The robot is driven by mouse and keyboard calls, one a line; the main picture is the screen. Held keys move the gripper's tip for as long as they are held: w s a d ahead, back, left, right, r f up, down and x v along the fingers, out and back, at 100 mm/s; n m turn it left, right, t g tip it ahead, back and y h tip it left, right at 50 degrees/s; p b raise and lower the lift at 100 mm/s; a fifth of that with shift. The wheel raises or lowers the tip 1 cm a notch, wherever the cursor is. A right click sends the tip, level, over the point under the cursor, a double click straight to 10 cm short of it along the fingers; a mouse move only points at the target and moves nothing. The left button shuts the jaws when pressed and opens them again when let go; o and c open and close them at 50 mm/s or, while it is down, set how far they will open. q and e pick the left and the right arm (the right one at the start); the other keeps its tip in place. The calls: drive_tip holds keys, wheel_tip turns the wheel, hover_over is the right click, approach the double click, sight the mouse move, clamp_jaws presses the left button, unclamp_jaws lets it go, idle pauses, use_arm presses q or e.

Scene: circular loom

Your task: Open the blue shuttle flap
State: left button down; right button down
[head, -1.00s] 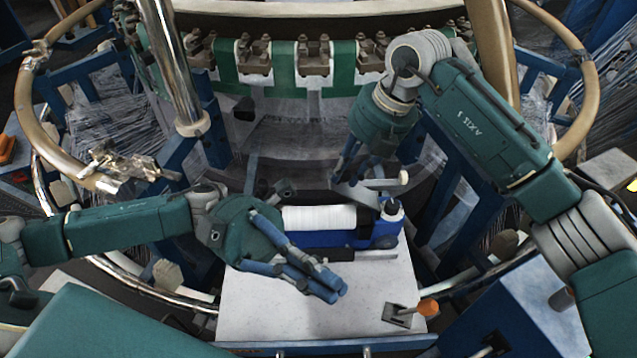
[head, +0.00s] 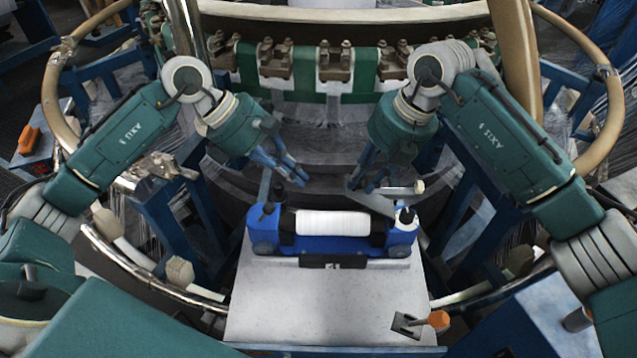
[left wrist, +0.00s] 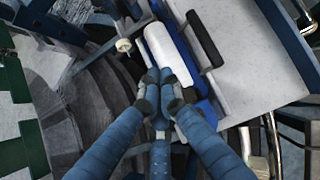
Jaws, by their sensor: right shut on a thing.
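The blue shuttle (head: 335,245) lies on the pale table, carrying a white spool (head: 332,223). It also shows in the left wrist view (left wrist: 203,112). A grey bar (head: 372,204) slants up behind its right end. My right gripper (head: 360,185) is behind that end, shut, with its fingertips at the bar; the exact contact is too small to see. My left gripper (head: 292,178) hangs behind the shuttle's left half, apart from it and holding nothing visible. In the left wrist view its fingertips (left wrist: 160,82) look close together; I cannot tell if they are shut.
A white-knobbed arm (head: 405,188) juts out by my right gripper. A lever with an orange handle (head: 437,319) stands at the table's front right. The green loom ring with clamps (head: 335,62) rises behind.

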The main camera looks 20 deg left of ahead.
sight(345, 188)
use_arm(q)
drive_tip(key=x, duration=0.8)
drive_tip(key=shift+d+f, duration=0.2)
drive_tip(key=shift+d, duration=0.05)
use_arm(e)
drive_tip(key=shift+w+d+f, duration=0.1)
drive_tip(key=shift+d+f, duration=0.4)
drive_tip(key=shift+d, duration=0.05)
use_arm(q)
drive_tip(key=shift+w+d+r, duration=0.2)
drive_tip(key=shift+d+r, duration=0.2)
drive_tip(key=shift+d, duration=0.1)
drive_tip(key=shift+w+d+r, duration=0.2)
drive_tip(key=shift+d+r, duration=0.2)
drive_tip(key=shift+d, duration=0.1)
drive_tip(key=shift+d+r, duration=0.25)
drive_tip(key=shift+r, duration=0.25)
drive_tip(key=shift+w+d+r, duration=0.15)
drive_tip(key=shift+d+r, duration=0.15)
drive_tip(key=shift+r, duration=0.15)
drive_tip(key=shift+w+d+r, duration=0.1)
drive_tip(key=shift+d+r, duration=0.2)
drive_tip(key=shift+r, duration=0.2)
drive_tip(key=shift+w, duration=0.1)
use_arm(e)
drive_tip(key=c, duration=1.5)
unclamp_jaws()
drive_tip(key=shift+a, duration=0.1)
